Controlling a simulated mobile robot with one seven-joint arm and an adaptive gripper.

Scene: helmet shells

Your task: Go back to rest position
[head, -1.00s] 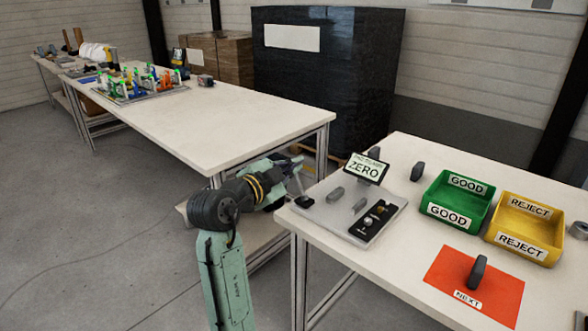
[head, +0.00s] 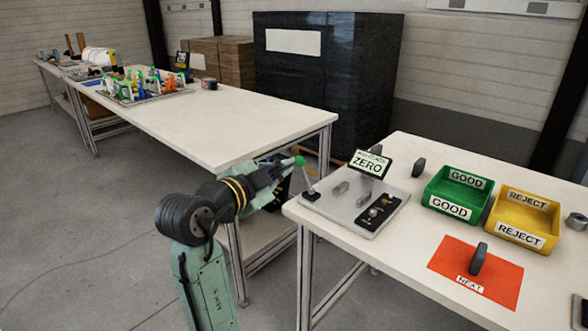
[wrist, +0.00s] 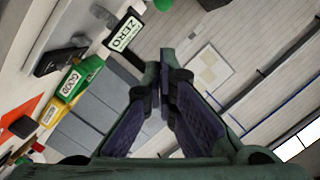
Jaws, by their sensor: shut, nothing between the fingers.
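My gripper (head: 284,176) is held out in the air beside the left edge of the near table (head: 395,270), close to a green-tipped lever (head: 301,162). In the wrist view its two dark fingers (wrist: 163,68) come together at the tips with nothing between them. In the head view its fingers are partly hidden and hard to make out. The lever stands on a grey plate (head: 345,212) that carries a ZERO display (head: 370,164). The green tip also shows at the top of the wrist view (wrist: 163,5), apart from the fingers.
The near table holds a green GOOD bin (head: 450,209), a yellow REJECT bin (head: 519,240) and an orange mat (head: 497,280) with a dark part (head: 479,259) on it. A long table (head: 225,130) stands behind my arm. The floor at the left is clear.

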